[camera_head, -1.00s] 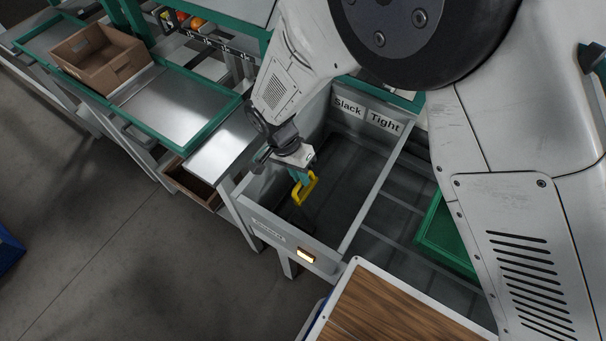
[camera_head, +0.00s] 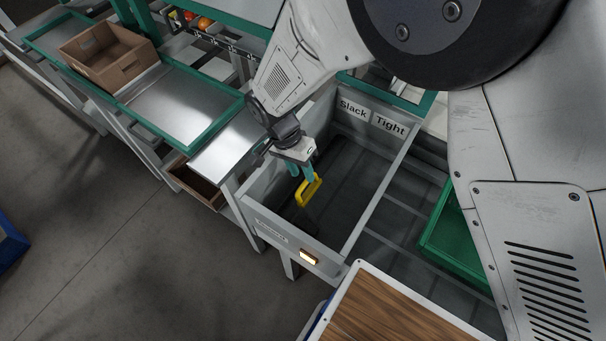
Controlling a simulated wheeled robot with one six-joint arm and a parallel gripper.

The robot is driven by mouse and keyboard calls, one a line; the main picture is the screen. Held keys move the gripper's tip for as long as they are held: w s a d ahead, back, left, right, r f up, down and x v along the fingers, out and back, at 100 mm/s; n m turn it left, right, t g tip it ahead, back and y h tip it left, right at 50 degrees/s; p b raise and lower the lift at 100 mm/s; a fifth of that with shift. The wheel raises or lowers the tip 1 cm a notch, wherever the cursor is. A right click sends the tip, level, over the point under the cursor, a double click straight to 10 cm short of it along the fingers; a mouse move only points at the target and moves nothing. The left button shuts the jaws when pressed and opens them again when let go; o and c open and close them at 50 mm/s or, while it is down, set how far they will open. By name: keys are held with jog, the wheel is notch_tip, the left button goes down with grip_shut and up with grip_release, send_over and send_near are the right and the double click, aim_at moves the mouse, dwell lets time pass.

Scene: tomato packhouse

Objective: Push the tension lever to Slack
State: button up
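A yellow handle (camera_head: 310,190), which looks like the tension lever's grip, stands inside a grey open-topped frame. Its lower part and pivot are hard to make out. A Slack label (camera_head: 352,108) and a Tight label (camera_head: 389,124) are on the frame's far wall, Slack to the left. My gripper (camera_head: 301,172) points down into the frame, just above and left of the yellow handle. Its two teal fingers show with a gap between them, and nothing is seen held. The right finger overlaps the handle's top in the picture; I cannot tell if they touch.
The grey frame's wall (camera_head: 285,232) surrounds the handle and carries a lit amber lamp (camera_head: 309,257). A green crate (camera_head: 455,240) lies to the right. A wood-topped surface (camera_head: 405,310) is in front. A brown box (camera_head: 108,55) stands on the bench at upper left.

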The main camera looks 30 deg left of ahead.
jog(key=v, duration=0.5)
